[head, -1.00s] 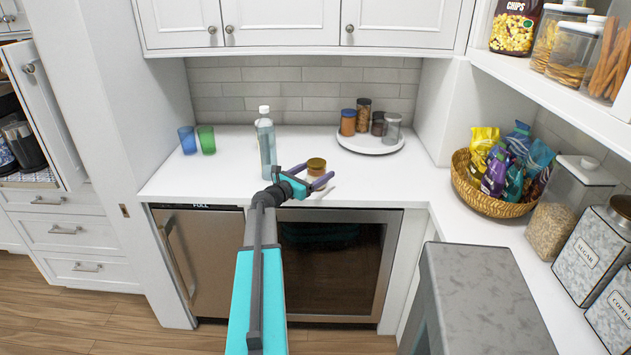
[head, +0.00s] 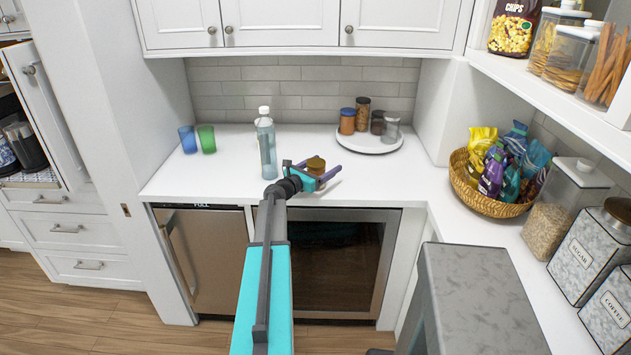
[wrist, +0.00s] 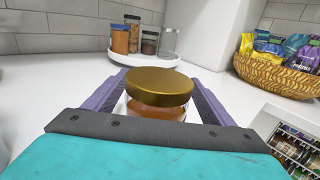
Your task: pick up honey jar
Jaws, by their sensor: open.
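The honey jar (wrist: 160,88) has a gold-brown lid and amber contents. It stands upright on the white counter; in the head view the jar (head: 316,164) is partly hidden by my gripper. My gripper (head: 322,173) is open, with its purple fingers low over the counter. In the wrist view the gripper's (wrist: 158,92) fingers lie on either side of the jar, with the jar between them. A narrow space seems to show beside the jar, but I cannot tell whether either finger touches it.
A clear bottle (head: 266,146) stands close left of my gripper. Blue (head: 188,140) and green (head: 207,139) cups stand farther left. A round white tray (head: 369,146) with several jars is behind right. A wicker basket (head: 487,205) of snack bags sits at right.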

